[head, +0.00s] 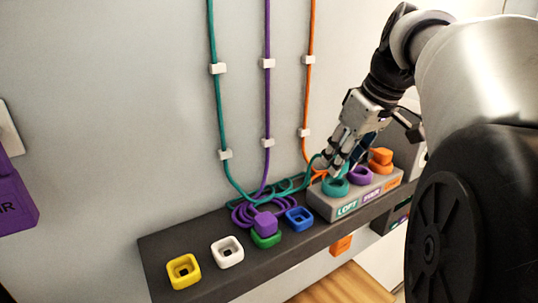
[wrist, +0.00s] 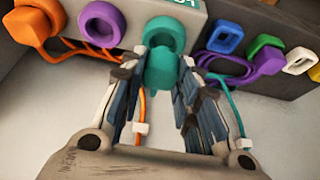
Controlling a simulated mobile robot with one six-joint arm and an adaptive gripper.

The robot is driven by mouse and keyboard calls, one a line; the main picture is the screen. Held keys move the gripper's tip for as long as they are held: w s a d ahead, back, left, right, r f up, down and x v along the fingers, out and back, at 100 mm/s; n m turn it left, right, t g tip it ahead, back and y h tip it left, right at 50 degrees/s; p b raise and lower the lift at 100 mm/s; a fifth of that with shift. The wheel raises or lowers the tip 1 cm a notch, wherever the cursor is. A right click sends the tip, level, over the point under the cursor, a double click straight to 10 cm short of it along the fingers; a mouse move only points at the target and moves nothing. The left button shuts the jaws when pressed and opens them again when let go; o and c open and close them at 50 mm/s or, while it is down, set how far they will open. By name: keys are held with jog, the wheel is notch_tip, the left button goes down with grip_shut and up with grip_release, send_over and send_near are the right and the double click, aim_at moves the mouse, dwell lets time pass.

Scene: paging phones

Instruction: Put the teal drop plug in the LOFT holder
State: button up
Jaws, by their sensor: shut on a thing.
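The teal drop plug (wrist: 161,72) is held between the fingers of my gripper (wrist: 161,80) in the wrist view. It overlaps the teal ring of the LOFT holder (wrist: 165,33); I cannot tell whether it touches the ring. In the head view my gripper (head: 337,166) is just above the teal LOFT holder (head: 335,188), and the fingers mostly hide the plug. The LOFT label is on the front of the grey block below this ring. A teal cord (head: 228,178) runs down the wall toward the gripper.
Right of LOFT are an empty purple ring (head: 359,176) and an orange holder with an orange plug (head: 381,157). Left along the dark shelf (head: 155,247) are blue (head: 299,219), green (head: 266,239), white (head: 228,252) and yellow (head: 183,271) sockets. A purple plug (head: 265,223) sits at the green one.

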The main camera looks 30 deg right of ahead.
jog(key=shift+f, duration=0.95)
jog(key=shift+f, duration=0.3)
jog(key=o, duration=1.1)
jog(key=shift+r, duration=0.25)
jog(key=p+v, duration=0.1)
jog(key=v, duration=1.1)
jog(key=shift+r, duration=0.1)
